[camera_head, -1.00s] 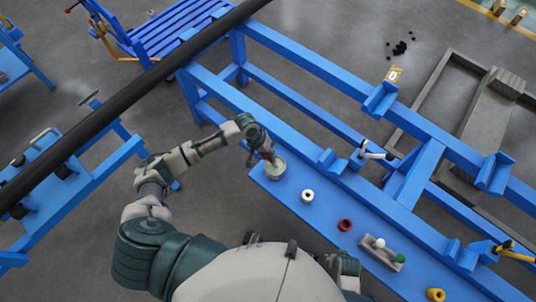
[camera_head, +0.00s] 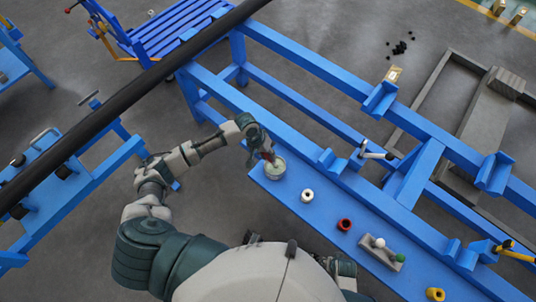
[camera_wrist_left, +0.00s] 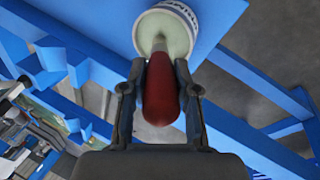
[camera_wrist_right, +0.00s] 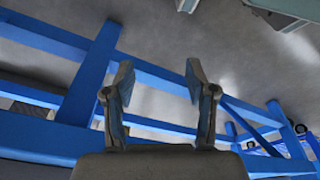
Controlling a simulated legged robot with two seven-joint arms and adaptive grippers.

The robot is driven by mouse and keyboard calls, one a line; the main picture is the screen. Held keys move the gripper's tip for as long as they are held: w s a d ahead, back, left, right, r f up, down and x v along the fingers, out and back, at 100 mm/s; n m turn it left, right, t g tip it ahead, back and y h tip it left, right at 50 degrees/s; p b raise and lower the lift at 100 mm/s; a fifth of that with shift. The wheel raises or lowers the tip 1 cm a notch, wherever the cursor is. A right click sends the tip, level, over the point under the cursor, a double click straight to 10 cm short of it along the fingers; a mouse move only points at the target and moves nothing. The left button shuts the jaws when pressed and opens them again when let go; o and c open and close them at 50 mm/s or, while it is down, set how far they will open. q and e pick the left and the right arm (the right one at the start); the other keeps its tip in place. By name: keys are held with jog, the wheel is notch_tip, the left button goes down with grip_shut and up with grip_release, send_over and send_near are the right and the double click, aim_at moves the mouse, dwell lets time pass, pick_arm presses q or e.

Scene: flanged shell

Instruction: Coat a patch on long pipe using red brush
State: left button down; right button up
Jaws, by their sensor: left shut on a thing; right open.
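My left gripper (camera_wrist_left: 160,95) is shut on the red handle of the brush (camera_wrist_left: 161,90). In the left wrist view the brush's far end reaches into the mouth of a white can (camera_wrist_left: 178,14) of pale coating; its tip is hidden there. In the head view the can (camera_head: 274,172) stands at the left end of the blue shelf, with my left gripper (camera_head: 262,148) just above it. The long dark pipe (camera_head: 120,98) runs diagonally across the upper left, away from the gripper. My right gripper (camera_wrist_right: 155,85) is open and empty in the right wrist view.
The blue shelf (camera_head: 325,219) also bears a white ring (camera_head: 307,195), a red ring (camera_head: 344,224), a grey block with white and green knobs (camera_head: 382,254) and a yellow ring (camera_head: 435,294). A blue frame (camera_head: 310,67) stands behind. Grey floor lies between pipe and shelf.

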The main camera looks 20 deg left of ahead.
pick_arm(q)
jog(key=shift+r+p, duration=0.9)
jog(key=shift+p, duration=0.15)
jog(key=shift+r+p, duration=0.85)
jog(key=shift+p, duration=0.1)
jog(key=shift+r+p, duration=0.8)
jog(key=shift+p, duration=0.2)
jog(key=shift+r+p, duration=0.9)
jog(key=shift+p, duration=0.15)
pick_arm(e)
jog(key=s+d+f, duration=0.1)
jog(key=s+f, duration=0.5)
jog(key=s, duration=0.2)
jog(key=s+d+f+g, duration=0.1)
jog(key=s+d+f, duration=0.1)
jog(key=s+f, duration=0.3)
jog(key=shift+s+f, duration=0.4)
jog(key=shift+s, duration=1.5)
jog(key=shift+w, duration=0.1)
